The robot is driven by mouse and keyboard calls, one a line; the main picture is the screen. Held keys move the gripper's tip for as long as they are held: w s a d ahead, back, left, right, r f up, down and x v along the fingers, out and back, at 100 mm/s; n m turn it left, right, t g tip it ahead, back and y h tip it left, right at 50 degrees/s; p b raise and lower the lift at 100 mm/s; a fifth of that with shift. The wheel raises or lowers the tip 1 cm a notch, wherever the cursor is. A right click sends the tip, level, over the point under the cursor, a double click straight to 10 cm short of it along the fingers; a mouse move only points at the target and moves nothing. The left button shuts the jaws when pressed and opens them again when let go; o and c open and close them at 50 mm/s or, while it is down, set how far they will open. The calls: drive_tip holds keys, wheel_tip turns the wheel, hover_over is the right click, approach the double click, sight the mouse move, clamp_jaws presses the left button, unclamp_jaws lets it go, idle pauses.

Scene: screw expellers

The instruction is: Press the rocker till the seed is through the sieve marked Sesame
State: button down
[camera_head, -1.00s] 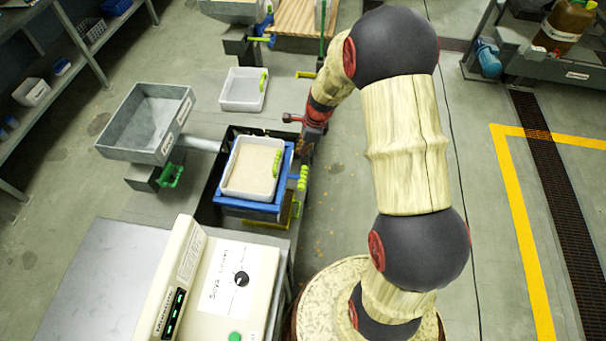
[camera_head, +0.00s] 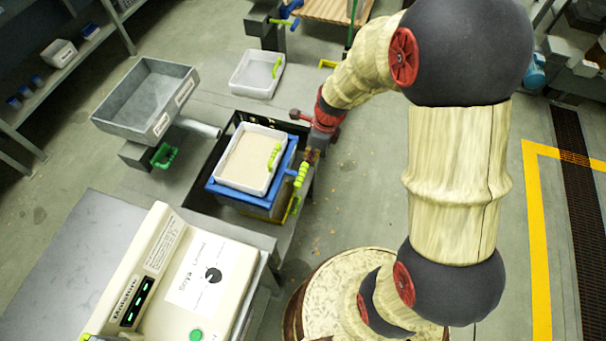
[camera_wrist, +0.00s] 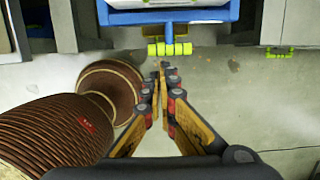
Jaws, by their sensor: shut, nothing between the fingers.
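A blue rocker frame (camera_head: 213,189) holds a white tray (camera_head: 223,180) of pale seed (camera_head: 248,160) in the head view. Its yellow-green ribbed handle (camera_head: 301,175) stands out on the right side. In the wrist view the handle (camera_wrist: 170,49) sits on a short blue stem, with the blue frame (camera_wrist: 170,16) behind. My gripper (camera_head: 314,155) is at the handle's side; in the wrist view my gripper (camera_wrist: 161,68) is shut and empty, its tips just below the handle. I cannot tell whether they touch it. No Sesame mark is readable, and the sieve is hidden under the tray.
A grey labelled hopper (camera_head: 147,100) with a green handle (camera_head: 164,156) stands left. An empty white tray (camera_head: 257,73) lies behind. A cream moisture meter (camera_head: 180,290) is at the front. A ribbed brown shape (camera_wrist: 50,130) fills the wrist view's lower left. Floor right of the handle is clear.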

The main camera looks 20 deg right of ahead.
drive_tip(key=f+b, duration=0.2)
drive_tip(key=f, duration=0.2)
drive_tip(key=w+a+f+b, duration=0.1)
drive_tip(key=f+b, duration=0.1)
drive_tip(key=f, duration=0.3)
drive_tip(key=a+f+b, duration=0.1)
drive_tip(key=f+b, duration=0.1)
drive_tip(key=f, duration=0.2)
drive_tip(key=shift+w+a+f, duration=0.15)
drive_tip(key=shift+w+f, duration=0.15)
drive_tip(key=shift+f, duration=0.1)
drive_tip(key=f, duration=0.2)
drive_tip(key=f+b, duration=0.1)
drive_tip(key=f, duration=0.1)
drive_tip(key=s+f, duration=0.1)
drive_tip(key=shift+d+f+b, duration=0.2)
drive_tip(key=shift+f+b, duration=0.1)
drive_tip(key=shift+f, duration=0.1)
drive_tip(key=p, duration=0.9)
approach(300, 180)
drive_tip(key=s+d+r, duration=0.2)
drive_tip(key=d, duration=0.1)
idle(1.3)
